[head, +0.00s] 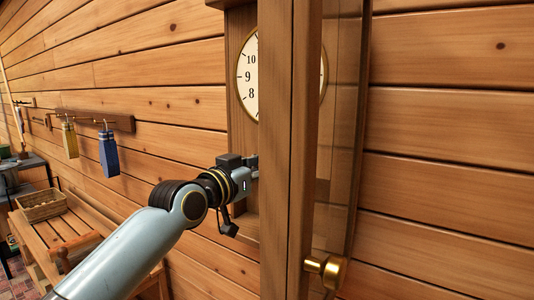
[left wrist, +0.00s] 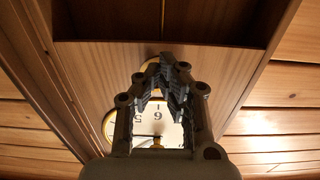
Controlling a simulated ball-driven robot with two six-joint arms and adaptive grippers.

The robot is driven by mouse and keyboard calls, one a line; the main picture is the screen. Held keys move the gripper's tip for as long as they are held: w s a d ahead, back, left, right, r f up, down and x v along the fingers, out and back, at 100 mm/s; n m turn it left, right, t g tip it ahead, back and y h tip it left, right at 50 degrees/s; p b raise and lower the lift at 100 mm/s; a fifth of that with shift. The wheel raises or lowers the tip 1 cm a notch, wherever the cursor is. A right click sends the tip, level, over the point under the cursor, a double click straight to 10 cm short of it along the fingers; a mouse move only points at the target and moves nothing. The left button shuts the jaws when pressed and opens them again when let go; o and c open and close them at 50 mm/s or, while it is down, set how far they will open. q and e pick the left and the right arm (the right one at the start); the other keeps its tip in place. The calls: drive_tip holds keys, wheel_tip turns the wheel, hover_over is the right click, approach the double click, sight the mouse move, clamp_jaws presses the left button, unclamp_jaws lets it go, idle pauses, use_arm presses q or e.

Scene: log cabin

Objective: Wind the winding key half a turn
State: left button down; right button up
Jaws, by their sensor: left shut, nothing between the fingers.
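The wall clock's white dial (head: 249,80) with a gold rim sits in a wooden case, partly hidden by the open door's frame. My left gripper (head: 252,168) reaches into the case below the dial; its tips are hidden behind the door frame. In the left wrist view the left gripper (left wrist: 166,62) is shut and empty, in front of the lower dial (left wrist: 172,136), which appears upside down. A small brass piece (left wrist: 157,142) shows on the dial between the finger links; I cannot tell whether it is the winding key. No key is clearly visible in the head view.
The glazed door frame (head: 290,150) stands open close to my left wrist, with a brass knob (head: 330,271) low on it. A peg rail (head: 95,120) holds yellow and blue tags. A basket (head: 42,205) stands on a wooden bench (head: 75,232) at the left.

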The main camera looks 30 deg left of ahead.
use_arm(q)
drive_tip(key=shift+a+r, duration=0.15)
drive_tip(key=shift+a, duration=0.25)
idle(0.3)
drive_tip(key=s+a+f+p, duration=0.1)
drive_tip(key=s+p, duration=0.2)
drive_tip(key=s, duration=0.3)
idle(0.3)
